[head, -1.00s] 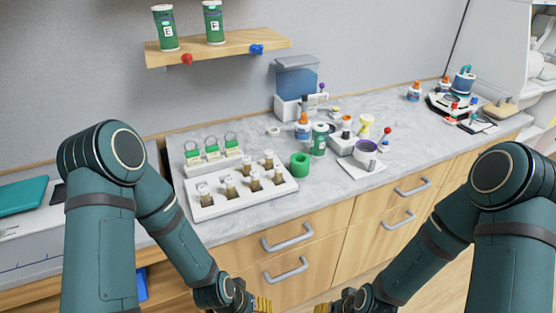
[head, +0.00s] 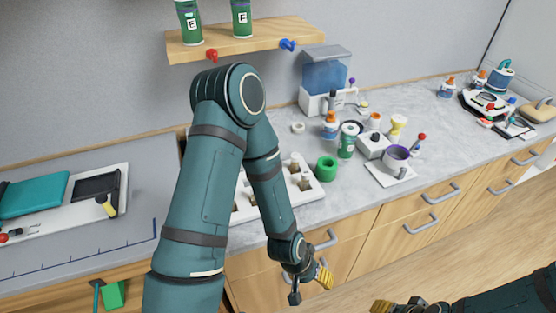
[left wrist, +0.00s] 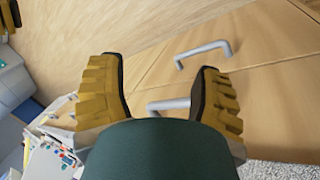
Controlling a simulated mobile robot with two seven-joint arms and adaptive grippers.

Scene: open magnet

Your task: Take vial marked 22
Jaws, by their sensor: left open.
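The white vial tray (head: 312,192) lies on the counter in the head view, mostly hidden behind my left arm. A few vials (head: 296,160) show at its right part; their numbers cannot be read, so I cannot tell which is marked 22. My left gripper (head: 308,284) is open and empty, low in front of the drawers and below the tray. In the left wrist view its two yellow fingers (left wrist: 158,95) are spread apart, with drawer fronts beyond. My right gripper (head: 383,307) shows only partly at the bottom edge of the head view.
A green ring (head: 326,169), a green-labelled bottle (head: 347,140), a glue bottle (head: 330,125) and a purple-rimmed cup (head: 397,157) stand right of the tray. A wooden shelf (head: 260,41) hangs above. Drawer handles (head: 438,195) stick out from the counter front. A teal item (head: 35,196) lies at left.

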